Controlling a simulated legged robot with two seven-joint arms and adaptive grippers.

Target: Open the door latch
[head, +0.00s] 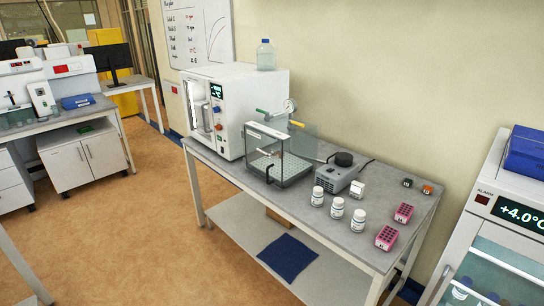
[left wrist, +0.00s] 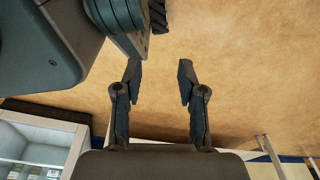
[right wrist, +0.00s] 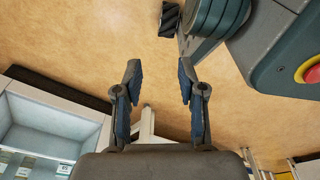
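A clear box-shaped chamber (head: 297,150) with dark edges stands on the grey bench (head: 235,178). A round gauge (head: 290,105) and green and yellow handles (head: 264,113) are at its top. A small dark upright piece (head: 269,172) on its front may be the door latch; it is too small to be sure. The chamber door looks closed. My left gripper (left wrist: 159,70) is open and empty above the tan floor. My right gripper (right wrist: 159,70) is open and empty above the floor. Neither gripper shows in the head view, and both are away from the chamber.
A white machine (head: 262,88) with a bottle (head: 266,55) on top stands left of the chamber. A grey device (head: 339,172), several white jars (head: 337,208) and pink racks (head: 387,238) are to its right. Floor before the bench is clear.

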